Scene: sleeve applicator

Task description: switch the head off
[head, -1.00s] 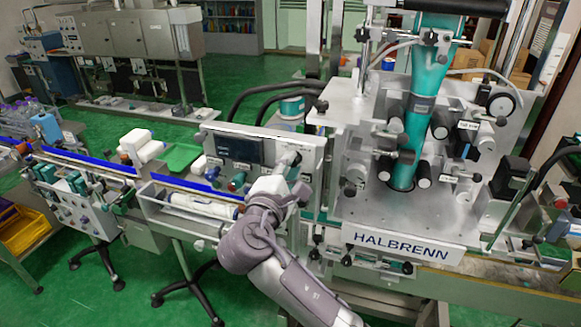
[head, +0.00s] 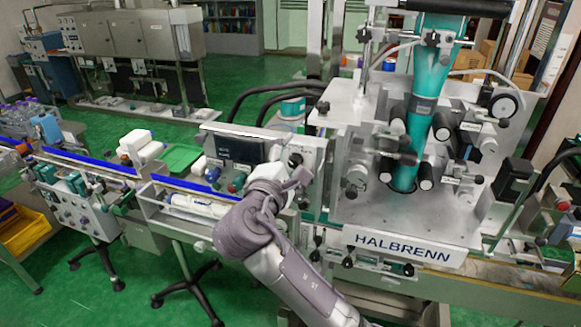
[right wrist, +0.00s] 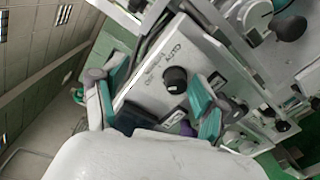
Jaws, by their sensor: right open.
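The control panel (head: 238,150) stands left of the HALBRENN machine, with a dark screen (head: 240,149) and coloured buttons. A black rotary knob (head: 296,159) is at the panel's right end. My right gripper (head: 291,180) is in front of the panel's lower right, just below the knob. Its teal-padded fingers (right wrist: 160,95) are spread, with the knob appearing between them and nothing held. I cannot tell the remaining distance. My left gripper is out of view.
The HALBRENN machine (head: 400,247), with a teal sleeve tube (head: 408,140) and several black knobs, stands close on the right. A conveyor with blue rails (head: 190,186) runs left below the panel. A white roll (head: 198,205) lies in a tray beneath it.

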